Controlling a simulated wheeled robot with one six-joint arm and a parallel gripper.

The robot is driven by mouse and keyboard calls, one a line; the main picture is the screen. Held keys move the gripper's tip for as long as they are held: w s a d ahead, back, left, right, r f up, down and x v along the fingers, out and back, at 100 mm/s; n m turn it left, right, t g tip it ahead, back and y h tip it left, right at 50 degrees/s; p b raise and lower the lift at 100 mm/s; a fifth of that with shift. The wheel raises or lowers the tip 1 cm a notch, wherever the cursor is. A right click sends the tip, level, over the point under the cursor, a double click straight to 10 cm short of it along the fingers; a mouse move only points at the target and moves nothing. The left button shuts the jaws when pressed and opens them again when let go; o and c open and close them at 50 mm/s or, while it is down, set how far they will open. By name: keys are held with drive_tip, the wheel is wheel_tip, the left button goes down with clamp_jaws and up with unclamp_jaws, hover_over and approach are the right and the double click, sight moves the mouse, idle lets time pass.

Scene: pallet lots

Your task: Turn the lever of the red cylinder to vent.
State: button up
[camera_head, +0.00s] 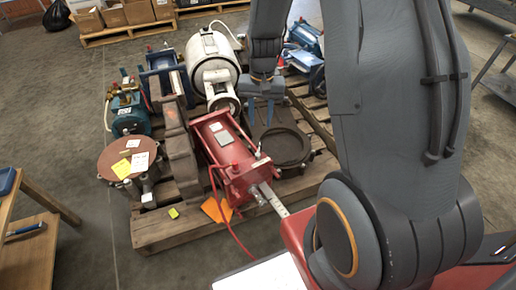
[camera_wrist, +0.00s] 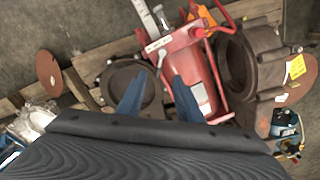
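The red cylinder (camera_head: 222,148) lies on a wooden pallet, with a metal rod (camera_head: 272,198) out of its near end and a red hose. A small upright fitting (camera_head: 259,152), perhaps the lever, stands at its near right corner; its setting is too small to read. My gripper (camera_head: 264,110) hangs above and right of the cylinder's far end. In the wrist view, the red cylinder (camera_wrist: 190,62) lies beyond and partly behind the right finger. My blue fingers (camera_wrist: 158,98) are spread apart with nothing between them.
A dark round flanged part (camera_head: 280,148) sits right of the cylinder, and brown castings (camera_head: 180,150) stand left. A white tank (camera_head: 212,62) is behind. An orange tag (camera_head: 216,210) lies by the pallet's front edge (camera_head: 165,232). A wooden table (camera_head: 32,245) is at left.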

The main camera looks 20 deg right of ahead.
drive_tip(key=b, duration=0.2)
hover_over(260, 144)
drive_tip(key=shift+m, duration=0.4)
wheel_tip(260, 144, down, 7)
drive_tip(key=shift+w+d+r, duration=0.1)
wheel_tip(260, 144, down, 8)
drive_tip(key=shift+r+b, duration=0.25)
drive_tip(key=shift+b, duration=0.85)
clamp_jaws()
